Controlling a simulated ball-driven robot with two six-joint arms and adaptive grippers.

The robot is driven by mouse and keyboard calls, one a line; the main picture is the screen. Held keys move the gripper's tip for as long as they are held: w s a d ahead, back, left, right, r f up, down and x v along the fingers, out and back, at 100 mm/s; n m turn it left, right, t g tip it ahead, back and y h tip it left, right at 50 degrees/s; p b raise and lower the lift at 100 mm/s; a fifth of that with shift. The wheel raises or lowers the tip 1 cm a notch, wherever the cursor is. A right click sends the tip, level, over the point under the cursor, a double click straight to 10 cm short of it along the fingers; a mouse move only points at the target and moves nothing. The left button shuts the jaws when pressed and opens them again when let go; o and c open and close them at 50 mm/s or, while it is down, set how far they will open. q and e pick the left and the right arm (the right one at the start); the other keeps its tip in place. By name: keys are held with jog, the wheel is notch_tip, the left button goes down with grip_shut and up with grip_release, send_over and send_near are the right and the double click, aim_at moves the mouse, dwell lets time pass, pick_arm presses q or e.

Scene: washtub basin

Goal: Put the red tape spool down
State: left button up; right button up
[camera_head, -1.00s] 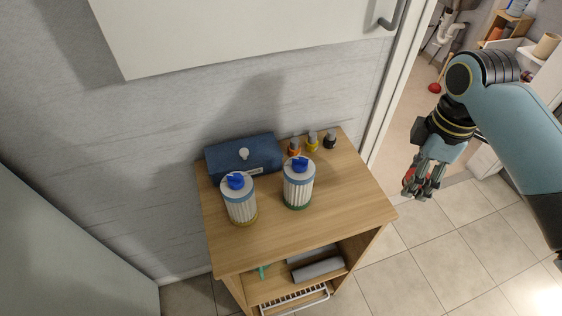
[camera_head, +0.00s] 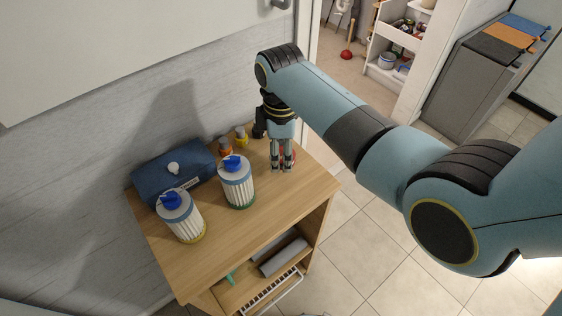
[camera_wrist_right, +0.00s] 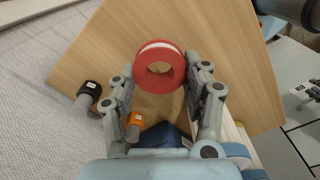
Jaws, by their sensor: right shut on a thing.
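My right gripper (camera_head: 281,168) is over the right part of the wooden cabinet top (camera_head: 238,228), to the right of a ribbed jar. It is shut on the red tape spool (camera_wrist_right: 142,62), which sits between its fingertips in the right wrist view. The spool is a red ring with a pale band and an open hole. In the head view only a bit of red shows behind the fingers. I cannot tell whether the spool touches the wood. My left gripper is out of view.
Two ribbed jars with blue tops, one green-based (camera_head: 237,187) and one yellow-based (camera_head: 182,218), stand left of the gripper. A blue pouch (camera_head: 160,170) lies behind them. Small bottles with orange (camera_head: 225,150), yellow (camera_head: 241,138) and black parts (camera_wrist_right: 89,90) stand along the wall. The front right top is clear.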

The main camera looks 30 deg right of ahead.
aim_at(281, 163)
jog(key=shift+f, duration=1.8)
jog(key=shift+f, duration=0.15)
jog(key=o, duration=0.8)
jog(key=shift+o, duration=0.2)
notch_tip(281, 163, up, 12)
jog(key=shift+r+p, duration=0.15)
jog(key=shift+p, duration=0.4)
jog(key=shift+s, duration=0.1)
